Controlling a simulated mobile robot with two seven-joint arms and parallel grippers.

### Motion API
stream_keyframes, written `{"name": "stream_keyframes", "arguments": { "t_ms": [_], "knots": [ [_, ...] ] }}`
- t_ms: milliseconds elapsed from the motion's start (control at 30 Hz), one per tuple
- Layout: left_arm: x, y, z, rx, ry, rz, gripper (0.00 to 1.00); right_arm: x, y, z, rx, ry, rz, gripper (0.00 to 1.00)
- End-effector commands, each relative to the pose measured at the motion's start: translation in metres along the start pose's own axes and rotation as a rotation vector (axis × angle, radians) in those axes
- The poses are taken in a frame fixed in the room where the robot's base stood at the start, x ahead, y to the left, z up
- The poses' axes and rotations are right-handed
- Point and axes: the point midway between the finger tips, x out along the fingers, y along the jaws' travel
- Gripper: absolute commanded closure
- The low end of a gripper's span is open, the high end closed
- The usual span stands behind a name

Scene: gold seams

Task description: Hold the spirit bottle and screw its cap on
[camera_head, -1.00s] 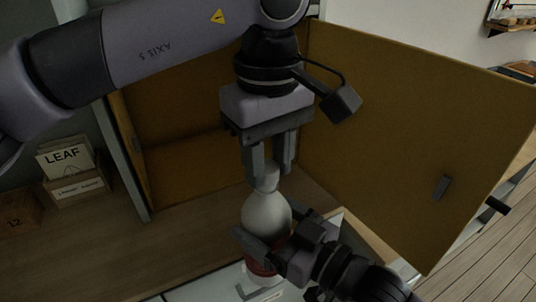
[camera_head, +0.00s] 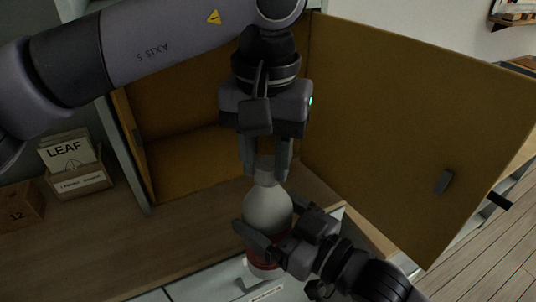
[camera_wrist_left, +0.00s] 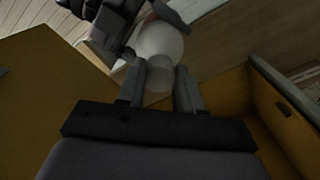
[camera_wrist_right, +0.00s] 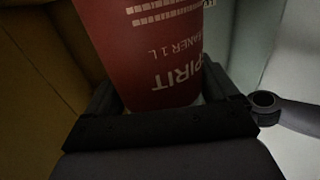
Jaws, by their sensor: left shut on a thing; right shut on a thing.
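The spirit bottle (camera_head: 268,210) stands upright, with a pale rounded upper body and a red label low down. My right gripper (camera_head: 268,229) is shut around its body from the right. The red label (camera_wrist_right: 150,50) with "SPIRIT" lettering fills the space between the fingers in the right wrist view. My left gripper (camera_head: 266,172) points down from above and is shut on the pale cap (camera_head: 265,163) at the bottle's neck. In the left wrist view the cap (camera_wrist_left: 159,76) sits between the fingers, in line with the bottle. The thread is hidden.
An open cabinet (camera_head: 185,160) with yellow-brown inner walls stands behind, its door (camera_head: 410,130) swung out to the right. A box of cards marked LEAF (camera_head: 80,180) and a brown box marked 12 (camera_head: 20,208) stand at left. The wooden counter (camera_head: 150,245) is clear between.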

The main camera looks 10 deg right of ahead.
Motion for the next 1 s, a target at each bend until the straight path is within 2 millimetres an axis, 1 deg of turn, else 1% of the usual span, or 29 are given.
{"name": "stream_keyframes", "arguments": {
  "t_ms": [33,300,400,500,633,933,967,1000],
  "knots": [
    [-0.0005,-0.0010,-0.0002,0.076,0.001,0.000,0.92,0.0000,-0.0002,-0.0031,-0.001,0.008,-0.001,0.98],
    [-0.0003,-0.0037,-0.0011,0.508,0.000,0.000,0.92,0.0000,-0.0001,-0.0029,-0.001,0.008,-0.001,0.98],
    [-0.0002,-0.0044,-0.0016,0.650,0.000,-0.001,0.92,0.0000,-0.0001,-0.0029,-0.001,0.008,-0.001,0.98],
    [-0.0002,-0.0049,-0.0020,0.755,0.000,-0.001,0.92,0.0000,-0.0001,-0.0029,-0.001,0.008,-0.001,0.98],
    [-0.0002,-0.0054,-0.0024,0.824,0.000,-0.002,0.92,-0.0001,-0.0001,-0.0029,-0.001,0.008,-0.001,0.98],
    [-0.0003,-0.0057,-0.0026,0.834,0.000,-0.002,0.92,-0.0001,-0.0001,-0.0028,-0.001,0.007,-0.001,0.98],
    [-0.0004,-0.0057,-0.0026,0.833,0.001,-0.002,0.58,-0.0001,-0.0001,-0.0028,-0.001,0.007,-0.001,0.98],
    [-0.0004,-0.0057,-0.0026,0.833,0.001,-0.003,0.45,-0.0001,-0.0001,-0.0028,-0.001,0.008,-0.001,0.98]
  ]
}}
